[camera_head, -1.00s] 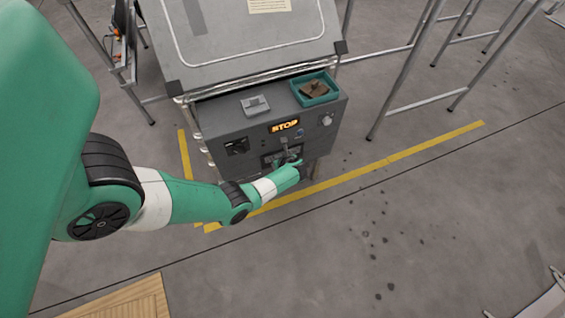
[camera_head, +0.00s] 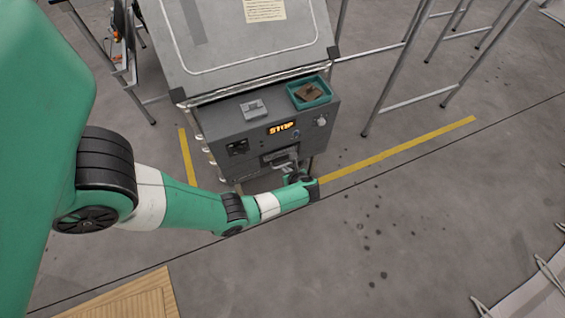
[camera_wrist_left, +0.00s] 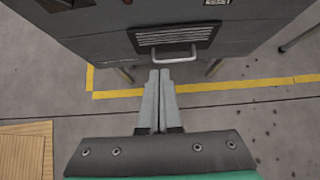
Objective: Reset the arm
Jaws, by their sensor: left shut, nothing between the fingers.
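My left arm (camera_head: 190,208) comes in from the left, and its gripper (camera_head: 296,172) is in front of the grey control cabinet (camera_head: 215,120), partly hidden by the wrist. In the left wrist view the gripper (camera_wrist_left: 160,75) is shut, its two grey fingers side by side with nothing between them. Its tips point at the lower front of the cabinet (camera_wrist_left: 100,40), just below a silver handle (camera_wrist_left: 176,57) under a vented panel (camera_wrist_left: 175,37). I cannot tell the exact gap between tips and cabinet. My right gripper is not in view.
A lit STOP display (camera_head: 281,128) and knobs are on the cabinet front. A teal tray (camera_head: 322,98) with a brown item and a grey block (camera_head: 253,108) sit on its ledge. Metal frame legs (camera_head: 395,70) stand right. Wooden boards (camera_head: 130,300) lie lower left.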

